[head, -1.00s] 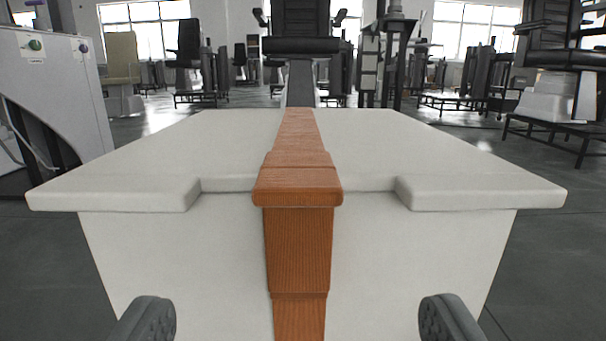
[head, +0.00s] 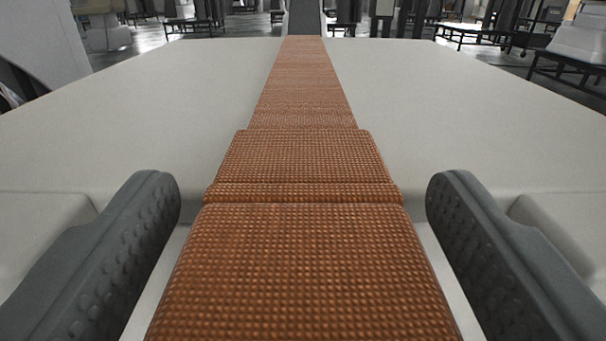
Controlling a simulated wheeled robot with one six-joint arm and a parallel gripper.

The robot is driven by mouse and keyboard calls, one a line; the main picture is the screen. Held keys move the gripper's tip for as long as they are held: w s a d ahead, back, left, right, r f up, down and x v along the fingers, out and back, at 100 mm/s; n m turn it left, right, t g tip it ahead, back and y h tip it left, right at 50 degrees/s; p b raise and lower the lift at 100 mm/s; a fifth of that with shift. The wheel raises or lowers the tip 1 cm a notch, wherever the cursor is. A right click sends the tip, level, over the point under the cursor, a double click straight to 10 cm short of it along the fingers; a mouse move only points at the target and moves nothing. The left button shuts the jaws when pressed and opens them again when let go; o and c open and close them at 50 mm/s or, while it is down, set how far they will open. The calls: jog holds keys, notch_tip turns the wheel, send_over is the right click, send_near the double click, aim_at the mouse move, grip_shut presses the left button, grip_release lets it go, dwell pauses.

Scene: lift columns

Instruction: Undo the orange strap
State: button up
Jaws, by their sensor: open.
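The orange strap (head: 305,165) runs lengthwise over the middle of a white box-like surface (head: 460,110). It is narrow at the far end and wide close to me. A thicker, stepped section of the strap, with a raised band across it, lies between my fingertips. My gripper (head: 303,195) is open, with one dark dimpled finger on each side of the strap. I see a gap between each finger and the strap's edge. The near end of the strap runs out of the bottom of the picture.
The white top is bare on both sides of the strap. Raised white edge pieces (head: 40,225) lie beside and behind my fingers at left and right. A pale machine (head: 60,40) stands at the far left, and dark-framed equipment (head: 480,30) stands on the grey floor beyond.

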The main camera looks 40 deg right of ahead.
jog(key=c, duration=1.4)
